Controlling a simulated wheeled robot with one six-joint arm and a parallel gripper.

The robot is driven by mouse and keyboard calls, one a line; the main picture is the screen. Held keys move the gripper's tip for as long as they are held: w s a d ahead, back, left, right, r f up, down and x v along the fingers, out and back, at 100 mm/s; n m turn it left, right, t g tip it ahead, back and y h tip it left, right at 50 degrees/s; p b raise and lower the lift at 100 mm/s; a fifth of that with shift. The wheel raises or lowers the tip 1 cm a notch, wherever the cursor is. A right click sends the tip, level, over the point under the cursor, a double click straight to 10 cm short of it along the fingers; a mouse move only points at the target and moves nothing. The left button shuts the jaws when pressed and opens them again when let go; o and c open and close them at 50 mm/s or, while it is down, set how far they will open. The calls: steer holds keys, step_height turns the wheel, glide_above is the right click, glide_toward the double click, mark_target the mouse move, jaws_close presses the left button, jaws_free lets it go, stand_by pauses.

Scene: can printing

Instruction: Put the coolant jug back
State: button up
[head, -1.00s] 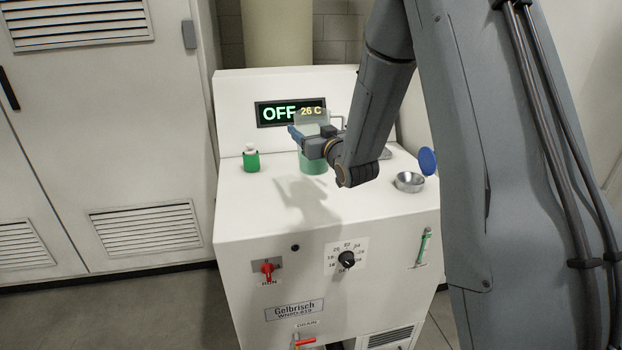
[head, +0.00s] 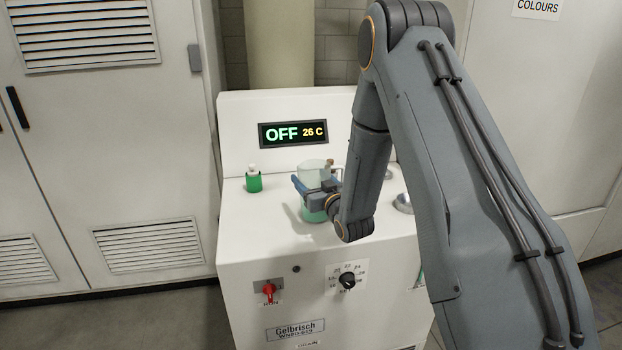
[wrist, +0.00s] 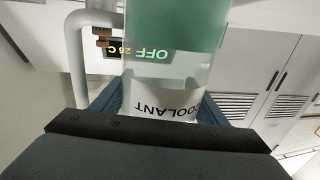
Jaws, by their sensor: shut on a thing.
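The coolant jug (head: 313,212) is a clear vessel with green liquid in its lower part, over the white top of the chiller unit (head: 240,220). It looks upright and low; I cannot tell whether its base touches the top. My gripper (head: 314,190) is shut around the jug's middle. In the wrist view the jug (wrist: 172,30) fills the space between the blue fingers, and its COOLANT label shows upside down. My gripper hides part of the jug.
A small green bottle (head: 253,180) stands on the top, left of the jug. A round metal filler neck (head: 403,203) is at the right, partly behind my arm. The display (head: 294,133) reads OFF and 26 C. The top's front left is clear.

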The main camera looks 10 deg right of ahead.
steer(key=shift+f, duration=0.2)
steer(key=o, duration=1.9)
steer(key=shift+r, duration=0.1)
